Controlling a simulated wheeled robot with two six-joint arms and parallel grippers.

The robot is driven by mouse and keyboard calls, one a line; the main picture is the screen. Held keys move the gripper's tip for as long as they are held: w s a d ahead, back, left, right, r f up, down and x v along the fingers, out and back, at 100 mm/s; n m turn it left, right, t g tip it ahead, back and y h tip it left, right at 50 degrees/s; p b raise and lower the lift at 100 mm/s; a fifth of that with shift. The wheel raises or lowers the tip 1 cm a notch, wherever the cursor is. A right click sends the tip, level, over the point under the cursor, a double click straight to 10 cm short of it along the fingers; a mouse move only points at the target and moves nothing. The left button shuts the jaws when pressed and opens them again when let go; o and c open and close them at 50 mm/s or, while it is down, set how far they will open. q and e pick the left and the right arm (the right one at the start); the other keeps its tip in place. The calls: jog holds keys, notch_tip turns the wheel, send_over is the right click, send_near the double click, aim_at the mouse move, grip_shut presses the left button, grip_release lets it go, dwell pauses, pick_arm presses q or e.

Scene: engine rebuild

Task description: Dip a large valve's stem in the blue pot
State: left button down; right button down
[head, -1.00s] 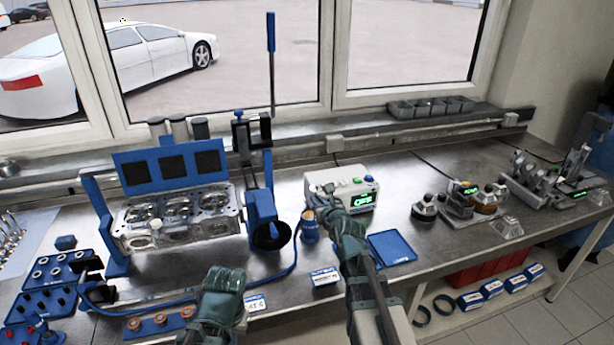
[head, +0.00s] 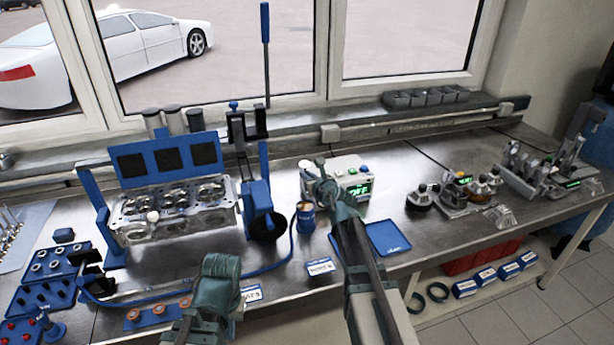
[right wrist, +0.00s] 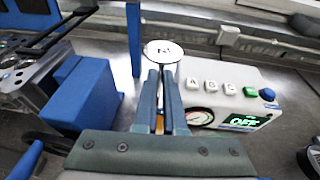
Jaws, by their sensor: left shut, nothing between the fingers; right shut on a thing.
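My right gripper (head: 312,172) is shut on a large valve, held head up. Its pale round head (right wrist: 163,52), with a dark mark, shows above the fingertips (right wrist: 165,80) in the right wrist view. The stem is mostly hidden by the fingers. The blue pot (head: 306,218) stands on the bench just below the right gripper in the head view. I cannot tell whether the stem is inside the pot. My left gripper (head: 220,268) is shut and empty, low over the front of the bench.
A white tester (head: 352,180) reading OFF stands just behind the right gripper. The cylinder head (head: 172,232) sits in a blue stand at left. A blue tray (head: 388,238) lies right of my right arm. Blue racks (head: 45,295) fill the left front.

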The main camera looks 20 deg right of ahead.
jog(key=shift+f+b, duration=1.95)
jog(key=shift+f, duration=0.3)
jog(key=shift+s+f+b, duration=0.1)
jog(key=shift+f+b, duration=2.75)
jog(key=shift+r, duration=0.1)
dwell(0.4)
notch_tip(320, 180, up, 7)
jog(key=p, duration=0.7)
jog(key=shift+r+p, duration=0.15)
jog(key=shift+p, duration=0.15)
dwell(0.7)
